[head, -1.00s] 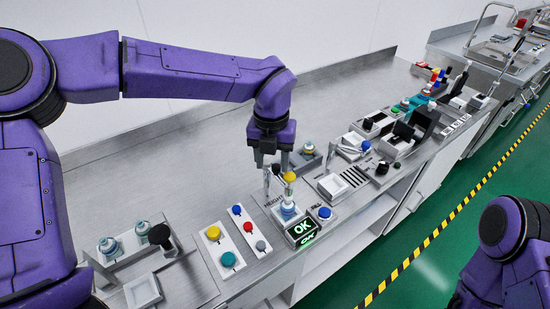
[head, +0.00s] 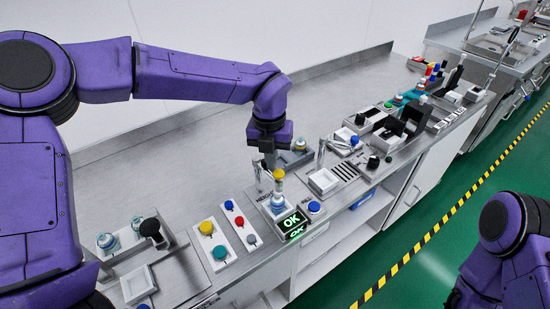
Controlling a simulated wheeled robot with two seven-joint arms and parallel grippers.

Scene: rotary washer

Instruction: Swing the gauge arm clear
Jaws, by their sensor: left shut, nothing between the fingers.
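The height gauge station (head: 265,205) stands on the bench near the middle of the head view, with a slim metal post and a yellow-topped piece (head: 278,175). A blue and white washer-like part (head: 277,203) sits below the yellow piece. A green-lit display (head: 292,222) in front of it reads OK. My left gripper (head: 270,164) points down, shut and empty, just above and behind the yellow top; I cannot tell whether it touches. It partly hides the gauge's upper part. My right arm shows at the lower right, but its gripper is out of view.
Button panels with yellow, teal (head: 220,252), blue, red and grey buttons lie left of the gauge. A blue button (head: 314,207) is at its right. A fixture with a black knob (head: 150,228) stands at the lower left. Bare bench (head: 195,165) lies behind.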

